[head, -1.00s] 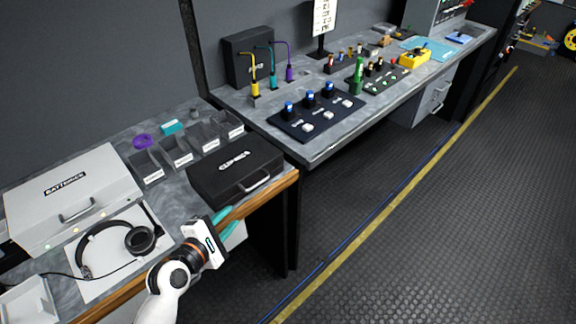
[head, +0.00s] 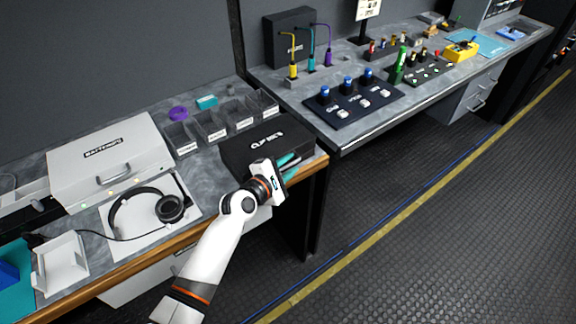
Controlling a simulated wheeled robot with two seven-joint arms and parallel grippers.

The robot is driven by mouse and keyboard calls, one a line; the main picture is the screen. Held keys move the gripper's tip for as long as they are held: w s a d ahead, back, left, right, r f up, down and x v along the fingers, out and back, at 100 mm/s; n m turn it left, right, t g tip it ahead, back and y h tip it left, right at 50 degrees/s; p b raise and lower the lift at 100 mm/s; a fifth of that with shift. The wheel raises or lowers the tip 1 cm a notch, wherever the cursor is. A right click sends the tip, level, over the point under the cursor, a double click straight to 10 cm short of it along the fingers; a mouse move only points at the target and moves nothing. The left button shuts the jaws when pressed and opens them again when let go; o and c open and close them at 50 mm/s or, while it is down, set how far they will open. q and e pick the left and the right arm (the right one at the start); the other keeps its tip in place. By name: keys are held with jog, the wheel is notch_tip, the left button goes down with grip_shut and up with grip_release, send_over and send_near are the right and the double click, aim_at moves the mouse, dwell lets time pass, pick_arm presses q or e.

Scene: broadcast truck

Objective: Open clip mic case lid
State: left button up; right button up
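The black clip mic case (head: 258,142) lies on the near bench with its lid shut and white lettering on top. My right gripper is out of view.
A white batteries case (head: 110,160), headphones (head: 170,208) on a pale mat, and a white tray (head: 60,262) are to the left. Several grey bins (head: 212,126) stand behind the clip mic case. A second bench holds a dark switch panel (head: 350,104). Floor at right is clear.

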pick_arm(q)
grip_shut()
jog(key=shift+w+r, duration=0.1)
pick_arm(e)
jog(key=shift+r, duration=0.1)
